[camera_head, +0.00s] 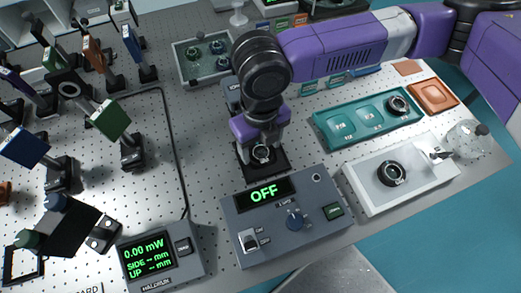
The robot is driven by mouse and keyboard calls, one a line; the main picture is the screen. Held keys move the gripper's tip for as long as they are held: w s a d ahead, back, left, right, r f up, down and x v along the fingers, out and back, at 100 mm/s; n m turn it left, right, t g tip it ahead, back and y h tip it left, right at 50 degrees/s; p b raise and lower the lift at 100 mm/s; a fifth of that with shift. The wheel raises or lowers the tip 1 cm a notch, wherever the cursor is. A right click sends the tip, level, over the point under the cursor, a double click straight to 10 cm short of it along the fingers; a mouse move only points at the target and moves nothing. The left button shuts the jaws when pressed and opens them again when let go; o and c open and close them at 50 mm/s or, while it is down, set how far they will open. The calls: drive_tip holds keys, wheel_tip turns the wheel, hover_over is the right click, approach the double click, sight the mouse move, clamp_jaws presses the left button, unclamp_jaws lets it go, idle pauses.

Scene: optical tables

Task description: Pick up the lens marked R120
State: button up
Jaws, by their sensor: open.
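Several round, dark-rimmed lenses are in view, and I cannot read an R120 mark on any of them. One lens (262,153) is at a small black base (277,167) near the table's middle. My gripper (261,143) points down right over this lens, with its jaws open. I cannot tell whether the fingers touch its rim. Another lens (398,105) sits in the right compartment of the teal tray (343,142). A third lens (391,173) lies on the white tray (363,196). More lenses sit in the grey-green tray (181,62) at the back.
A control box (290,235) reading OFF stands just in front of my gripper. A power meter (159,258) is at the front left. Posts with coloured optics (112,120) crowd the left side. A clear glass vessel (467,140) stands at the right by an orange tray (432,95).

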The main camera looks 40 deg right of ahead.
drive_tip(key=shift+f, duration=0.35)
drive_tip(key=shift+c, duration=0.4)
drive_tip(key=c, duration=1.1)
drive_tip(key=shift+r, duration=0.15)
